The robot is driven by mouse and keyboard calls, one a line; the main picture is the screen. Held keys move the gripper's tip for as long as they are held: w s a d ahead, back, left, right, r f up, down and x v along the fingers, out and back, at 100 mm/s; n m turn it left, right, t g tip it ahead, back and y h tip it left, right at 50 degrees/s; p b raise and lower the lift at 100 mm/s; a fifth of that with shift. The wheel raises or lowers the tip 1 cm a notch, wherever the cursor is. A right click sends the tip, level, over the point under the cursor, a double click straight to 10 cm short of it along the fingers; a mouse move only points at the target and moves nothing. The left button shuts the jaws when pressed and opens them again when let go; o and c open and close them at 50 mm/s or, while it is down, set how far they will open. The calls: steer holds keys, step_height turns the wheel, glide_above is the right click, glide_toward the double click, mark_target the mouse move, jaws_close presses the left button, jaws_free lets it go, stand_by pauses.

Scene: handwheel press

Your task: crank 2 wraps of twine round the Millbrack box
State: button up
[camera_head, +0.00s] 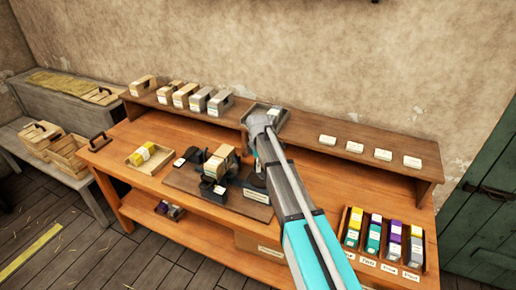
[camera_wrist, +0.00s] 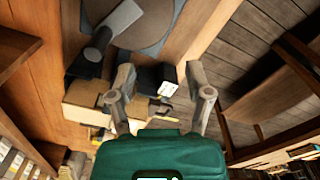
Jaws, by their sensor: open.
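A tan cardboard box (camera_head: 220,162) sits in a dark machine (camera_head: 213,188) on a base board in the middle of the bench. Its label is too small to read, so I cannot confirm the Millbrack name. In the wrist view a large dark round wheel (camera_wrist: 150,22) with a grey handle (camera_wrist: 113,28) shows at the top. My gripper (camera_wrist: 160,78) is open, its two fingers spread below the wheel in that picture. A black block with a white label (camera_wrist: 160,80) shows between the fingers, and a tan box (camera_wrist: 88,105) shows to their left. My arm hides the machine's right side in the head view.
Several labelled boxes (camera_head: 185,94) stand on the raised back shelf (camera_head: 310,131). A wooden tray with yellow items (camera_head: 148,157) is left of the machine. A rack of coloured packs (camera_head: 385,240) stands at the bench's right end. Crates (camera_head: 68,154) stand at far left.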

steer(key=shift+r+n+p, duration=0.85)
steer(key=shift+r+n, duration=0.1)
steer(key=shift+n, duration=0.8)
steer(key=shift+r+n+p, duration=0.85)
steer(key=shift+r+n, duration=0.1)
steer(key=shift+n, duration=0.85)
steer(key=shift+r+n+p, duration=0.85)
steer(key=shift+r+n, duration=0.1)
steer(key=shift+n, duration=0.8)
steer(key=shift+s, duration=0.1)
steer(key=s+d+f+m+b, duration=0.3)
steer(key=s+d+m, duration=0.6)
steer(key=s+m, duration=0.3)
steer(key=s+d+f+m+b, duration=0.4)
steer(key=s+d+m, duration=0.6)
steer(key=m, duration=0.7)
steer(key=shift+s, duration=1.55)
